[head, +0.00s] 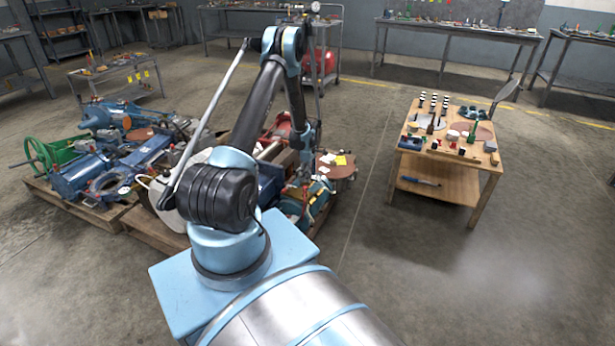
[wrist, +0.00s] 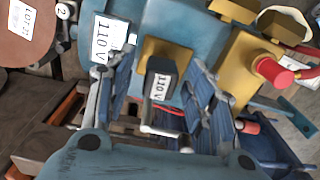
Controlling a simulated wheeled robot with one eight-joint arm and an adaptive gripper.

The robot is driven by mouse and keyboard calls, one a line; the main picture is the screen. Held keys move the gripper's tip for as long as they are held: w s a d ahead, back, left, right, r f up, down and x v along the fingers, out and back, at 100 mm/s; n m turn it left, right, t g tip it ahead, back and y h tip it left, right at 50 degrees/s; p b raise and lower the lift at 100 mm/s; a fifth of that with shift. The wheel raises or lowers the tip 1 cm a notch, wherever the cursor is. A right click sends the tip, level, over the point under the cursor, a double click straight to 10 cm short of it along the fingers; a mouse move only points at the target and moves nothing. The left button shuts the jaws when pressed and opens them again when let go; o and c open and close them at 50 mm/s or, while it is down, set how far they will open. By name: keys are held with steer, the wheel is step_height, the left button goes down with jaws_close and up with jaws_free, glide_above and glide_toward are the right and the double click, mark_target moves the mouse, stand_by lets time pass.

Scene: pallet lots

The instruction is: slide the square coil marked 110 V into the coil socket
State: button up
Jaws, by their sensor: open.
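In the wrist view, a dark square coil (wrist: 161,80) with a white 110 V label stands in front of a brass-coloured block (wrist: 166,50) on a blue machine body (wrist: 190,30). A second white 110 V plate (wrist: 110,36) is on that body, to the left. My gripper (wrist: 162,68) is open, one finger on each side of the coil, with gaps visible. I cannot tell which part is the coil socket or how deep the coil sits. In the head view, my gripper (head: 303,178) is low over the machine parts on the pallet; the coil is too small to make out.
A brass block with a red knob (wrist: 272,70) stands to the right in the wrist view. A brown disc with a lot label (wrist: 25,30) is at upper left. Pallets crowded with machine parts (head: 88,160) lie left. A wooden table (head: 440,185) stands right, with clear floor between.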

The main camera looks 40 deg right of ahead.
step_height(320, 180, up, 12)
steer(key=shift+f, duration=0.25)
stand_by(0.3)
stand_by(0.4)
